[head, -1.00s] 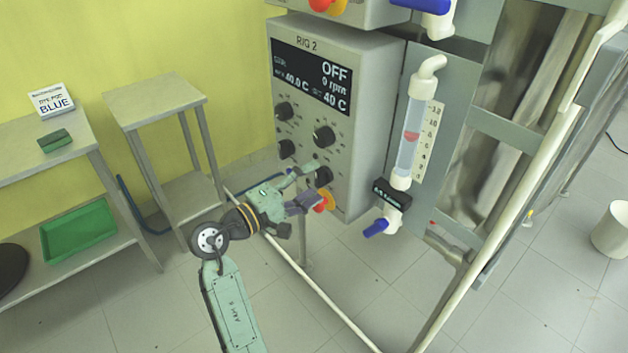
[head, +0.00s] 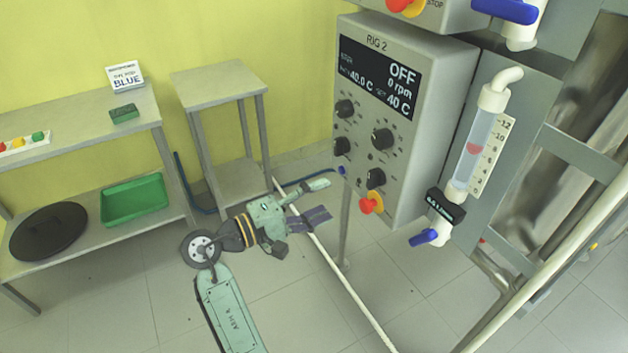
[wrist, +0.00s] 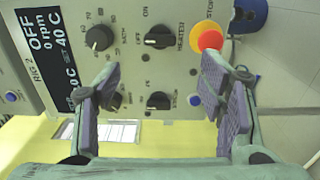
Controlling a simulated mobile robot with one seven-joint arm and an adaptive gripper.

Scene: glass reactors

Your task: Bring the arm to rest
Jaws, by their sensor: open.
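My gripper (head: 312,202) is in the lower middle of the head view, at the end of my green arm, over the floor and to the left of the RIG 2 control box. In the wrist view my gripper (wrist: 165,110) shows two separate fingers with purple pads and nothing between them. The RIG 2 control box (head: 425,120) has a display reading OFF, 0 rpm and 40 C. Its knobs and red stop button (wrist: 208,40) face the wrist camera. The gripper looks apart from the box in the head view.
A flowmeter tube (head: 480,148) with blue-handled valves stands right of the box. A small side table (head: 220,82) and a shelf (head: 75,125) with a green tray (head: 133,200) stand at left. A white rail (head: 340,270) crosses the floor beside my arm.

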